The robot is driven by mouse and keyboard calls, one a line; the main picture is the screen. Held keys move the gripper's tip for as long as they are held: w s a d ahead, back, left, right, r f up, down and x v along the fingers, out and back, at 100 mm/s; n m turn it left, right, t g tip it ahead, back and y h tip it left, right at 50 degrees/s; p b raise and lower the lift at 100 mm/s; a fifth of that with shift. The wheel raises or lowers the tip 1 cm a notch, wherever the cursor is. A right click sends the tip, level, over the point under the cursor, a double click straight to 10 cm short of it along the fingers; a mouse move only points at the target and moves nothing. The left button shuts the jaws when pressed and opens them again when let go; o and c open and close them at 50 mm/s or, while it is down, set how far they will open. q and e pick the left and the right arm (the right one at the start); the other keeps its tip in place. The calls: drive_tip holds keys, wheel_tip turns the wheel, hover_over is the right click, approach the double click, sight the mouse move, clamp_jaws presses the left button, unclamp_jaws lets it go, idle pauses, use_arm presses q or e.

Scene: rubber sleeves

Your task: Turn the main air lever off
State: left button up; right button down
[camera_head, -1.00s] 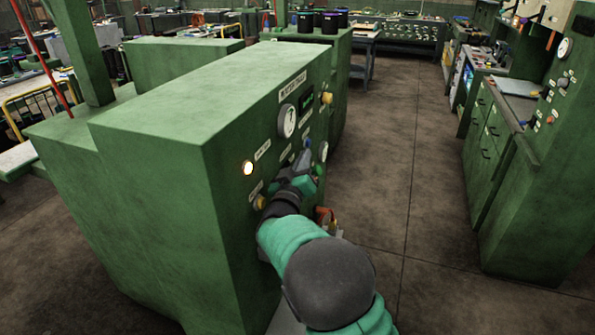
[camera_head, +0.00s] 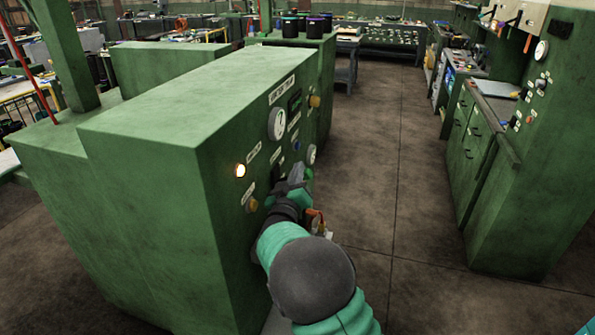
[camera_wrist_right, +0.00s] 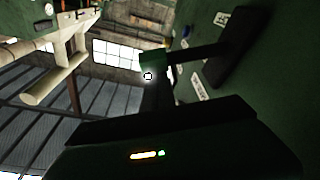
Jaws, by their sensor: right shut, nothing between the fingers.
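The green machine cabinet (camera_head: 150,130) carries a control panel on its right-hand face. No part of it can be made out for certain as the main air lever. An orange-red part (camera_head: 314,218) low on the panel side, just right of my wrist, is partly hidden by my arm. Contact cannot be told. In the right wrist view the dark gripper body (camera_wrist_right: 170,145) fills the bottom. My left gripper is out of view.
Another green cabinet (camera_head: 525,190) stands at the right. The brown floor (camera_head: 375,170) between them is clear.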

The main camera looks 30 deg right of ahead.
sight(305, 179)
drive_tip(key=shift+s+d+f+b, duration=0.35)
drive_tip(key=shift+s+f, duration=0.05)
drive_tip(key=shift+f, duration=0.3)
drive_tip(key=shift+s+d+f+b, duration=0.35)
drive_tip(key=shift+f, duration=0.35)
drive_tip(key=shift+s+d+f+b, duration=0.15)
drive_tip(key=shift+f+b, duration=0.2)
drive_tip(key=shift+f, duration=0.3)
drive_tip(key=shift+s+d+f+b, duration=0.15)
drive_tip(key=shift+f+b, duration=0.15)
drive_tip(key=shift+f, duration=0.35)
